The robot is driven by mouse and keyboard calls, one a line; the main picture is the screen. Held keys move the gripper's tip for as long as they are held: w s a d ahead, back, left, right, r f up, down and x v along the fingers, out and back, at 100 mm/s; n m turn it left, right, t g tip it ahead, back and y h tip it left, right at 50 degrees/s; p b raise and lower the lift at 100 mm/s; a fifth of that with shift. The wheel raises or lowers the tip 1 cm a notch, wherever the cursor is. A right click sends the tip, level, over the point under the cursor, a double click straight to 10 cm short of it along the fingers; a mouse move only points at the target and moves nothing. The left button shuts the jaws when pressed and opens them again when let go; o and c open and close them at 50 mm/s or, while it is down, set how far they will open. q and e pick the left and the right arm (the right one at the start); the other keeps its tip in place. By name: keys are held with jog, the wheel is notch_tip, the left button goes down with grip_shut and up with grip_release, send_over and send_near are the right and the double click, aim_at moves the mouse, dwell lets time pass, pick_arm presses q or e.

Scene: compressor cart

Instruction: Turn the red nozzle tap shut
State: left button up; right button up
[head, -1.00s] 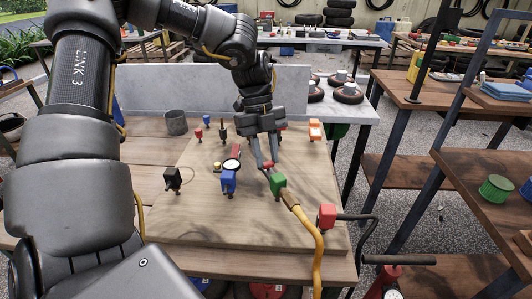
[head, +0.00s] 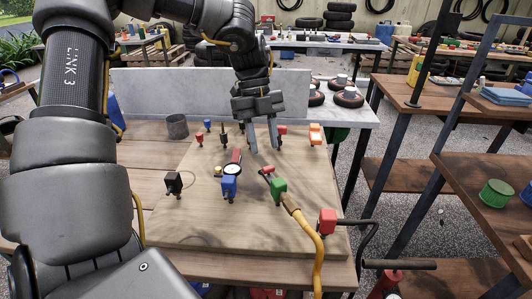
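A small red tap lever (head: 266,171) with a dark part sits beside a green block (head: 279,189) on the wooden board. A yellow hose (head: 307,228) runs from the green block towards the front edge. My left gripper (head: 264,148) is open and empty, its two fingers pointing down behind and above the red lever, apart from it. The lever's exact angle is too small to tell. A red block (head: 327,222) with a black hose stands at the board's right front. My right gripper is not in view.
A grey cup (head: 177,126) stands behind left. The board's front left is clear.

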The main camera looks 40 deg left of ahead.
pick_arm(q)
jog(key=v, duration=0.6)
jog(key=shift+p, duration=0.35)
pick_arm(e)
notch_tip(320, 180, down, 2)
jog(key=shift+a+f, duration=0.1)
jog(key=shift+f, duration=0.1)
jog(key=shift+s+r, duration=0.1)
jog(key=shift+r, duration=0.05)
